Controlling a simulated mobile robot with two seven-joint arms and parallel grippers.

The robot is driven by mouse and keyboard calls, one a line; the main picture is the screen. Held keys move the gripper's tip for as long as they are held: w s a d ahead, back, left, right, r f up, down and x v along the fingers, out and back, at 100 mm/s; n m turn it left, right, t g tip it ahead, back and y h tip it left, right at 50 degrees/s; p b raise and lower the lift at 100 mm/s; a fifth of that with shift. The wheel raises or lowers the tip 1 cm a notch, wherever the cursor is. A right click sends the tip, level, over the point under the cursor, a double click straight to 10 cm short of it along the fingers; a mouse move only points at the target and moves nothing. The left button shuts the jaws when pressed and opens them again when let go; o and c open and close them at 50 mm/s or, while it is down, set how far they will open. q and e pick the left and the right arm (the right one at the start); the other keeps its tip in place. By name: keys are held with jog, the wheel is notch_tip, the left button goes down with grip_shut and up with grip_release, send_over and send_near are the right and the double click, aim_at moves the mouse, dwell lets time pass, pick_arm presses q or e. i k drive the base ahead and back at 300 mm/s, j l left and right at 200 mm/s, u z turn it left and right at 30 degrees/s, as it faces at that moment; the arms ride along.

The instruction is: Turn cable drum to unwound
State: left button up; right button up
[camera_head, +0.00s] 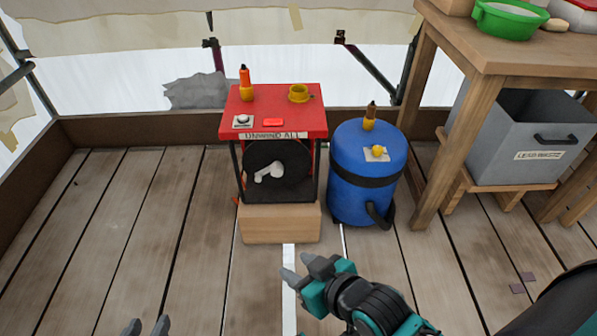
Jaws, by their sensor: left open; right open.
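The black cable drum (292,157) sits in a red-topped frame labelled "UNWIND ALL". A white crank-like handle (269,172) shows at its front. The frame (316,122) stands on a wooden block (280,224). My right gripper (303,268) is open and empty in front of the block, low in the picture and apart from the drum. My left gripper (146,328) shows only its fingertips at the bottom edge. It is open and well away from the drum.
A blue barrel (350,190) with a black strap stands right of the frame. A wooden table (480,55) at the right has a grey bin (520,130) under it. The plank floor at left is clear.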

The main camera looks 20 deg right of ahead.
aim_at(275, 162)
jog(key=i+j+z, duration=0.1)
jog(key=z, duration=0.25)
jog(key=i+j+z, duration=0.15)
jog(key=z, duration=0.15)
jog(key=i+j+z, duration=0.1)
jog(key=z, duration=0.25)
jog(key=i+j+z, duration=0.1)
jog(key=j, duration=0.2)
jog(key=i+j+z, duration=0.15)
jog(key=j, duration=0.15)
jog(key=j+z, duration=0.1)
jog(key=j, duration=0.25)
jog(key=i+j, duration=0.15)
jog(key=j, duration=0.15)
jog(key=i+j, duration=0.1)
jog(key=j, duration=0.25)
jog(key=i+j, duration=0.15)
jog(key=j, duration=0.15)
jog(key=i+j, duration=0.35)
jog(key=i+z, duration=0.05)
